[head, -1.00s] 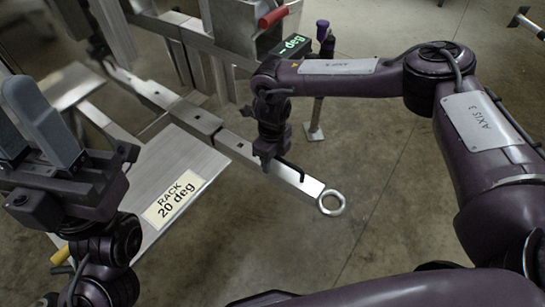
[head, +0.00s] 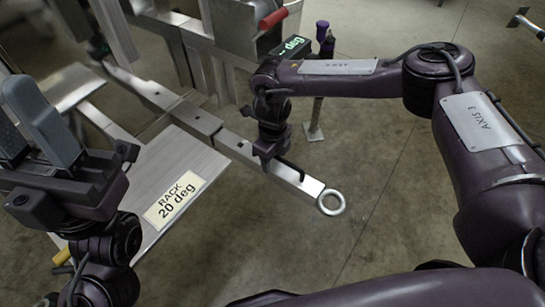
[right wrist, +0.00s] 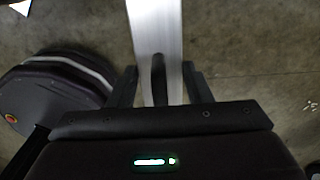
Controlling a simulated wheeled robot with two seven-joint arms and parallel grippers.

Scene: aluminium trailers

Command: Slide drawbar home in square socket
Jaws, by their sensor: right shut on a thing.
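The drawbar (head: 308,186) is a straight square aluminium bar with a round metal eye (head: 331,202) at its near right end. Its far part lines up with the square socket tube (head: 192,116) on the trailer frame; how deep it sits inside is hidden. My right gripper (head: 276,160) is over the bar, shut on the dark handle on it. In the right wrist view this handle (right wrist: 158,75) stands between the two fingers, with the bar beneath. My left gripper (head: 38,125) is at the left, clear of the bar, fingers upward; its gap is unclear.
A metal plate with a "RACK 20 deg" label (head: 174,200) lies left of the bar. A box with a red handle (head: 273,18) and a green-lit "deg" display (head: 292,45) are behind my right wrist. A support leg (head: 315,118) stands nearby. Floor right of the eye is clear.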

